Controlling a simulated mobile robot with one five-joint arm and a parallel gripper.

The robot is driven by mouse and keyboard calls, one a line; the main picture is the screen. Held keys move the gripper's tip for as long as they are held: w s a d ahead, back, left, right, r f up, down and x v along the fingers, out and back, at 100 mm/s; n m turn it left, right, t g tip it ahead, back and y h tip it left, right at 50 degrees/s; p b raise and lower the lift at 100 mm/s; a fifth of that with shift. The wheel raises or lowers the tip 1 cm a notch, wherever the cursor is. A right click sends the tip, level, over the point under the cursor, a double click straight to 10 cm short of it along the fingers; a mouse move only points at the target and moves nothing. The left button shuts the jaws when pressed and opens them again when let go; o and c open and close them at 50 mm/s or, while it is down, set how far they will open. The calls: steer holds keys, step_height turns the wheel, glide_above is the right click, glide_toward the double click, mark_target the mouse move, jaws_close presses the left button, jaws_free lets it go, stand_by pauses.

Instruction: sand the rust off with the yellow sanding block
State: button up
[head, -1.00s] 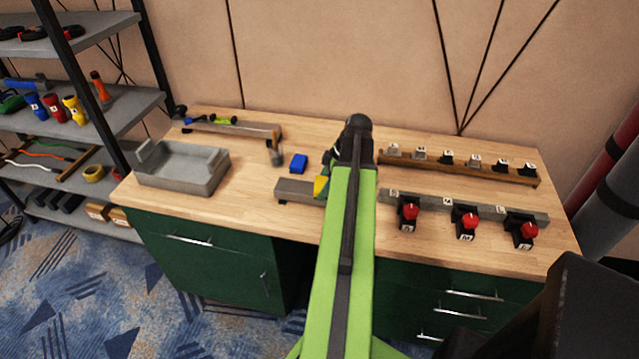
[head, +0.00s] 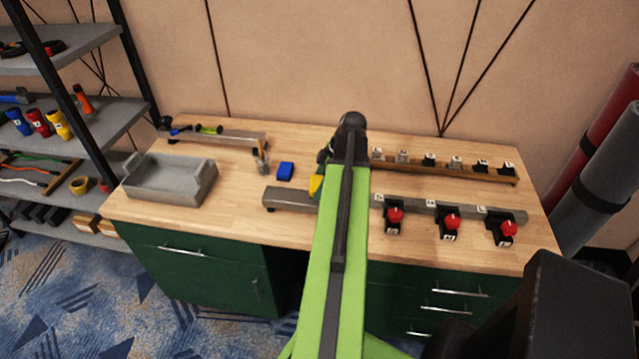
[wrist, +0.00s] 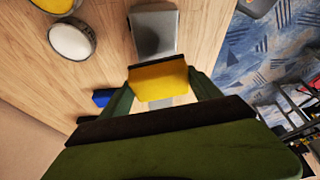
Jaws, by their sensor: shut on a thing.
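My gripper (wrist: 160,88) is shut on the yellow sanding block (wrist: 158,80), which has a dark edge along its far side in the wrist view. In the head view the yellow sanding block (head: 316,186) shows only in part, beside my green arm. A grey metal bar (head: 288,199) lies on the workbench to the left of the block; it also shows beyond the block in the wrist view (wrist: 155,35). I cannot tell whether the block touches the bar. No rust is clearly visible on the part of the bar I see.
A blue block (head: 285,171) lies behind the bar on the workbench (head: 235,215). A grey tray (head: 172,190) stands at left, and a rack with tools (head: 215,136) behind it. Red switches (head: 450,222) line the right front. Shelves (head: 95,125) stand at far left.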

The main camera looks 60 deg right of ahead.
steer(key=shift+r+p, duration=0.5)
steer(key=shift+r, duration=0.45)
step_height(320, 180, up, 3)
steer(key=p, duration=0.3)
steer(key=shift+r, duration=0.15)
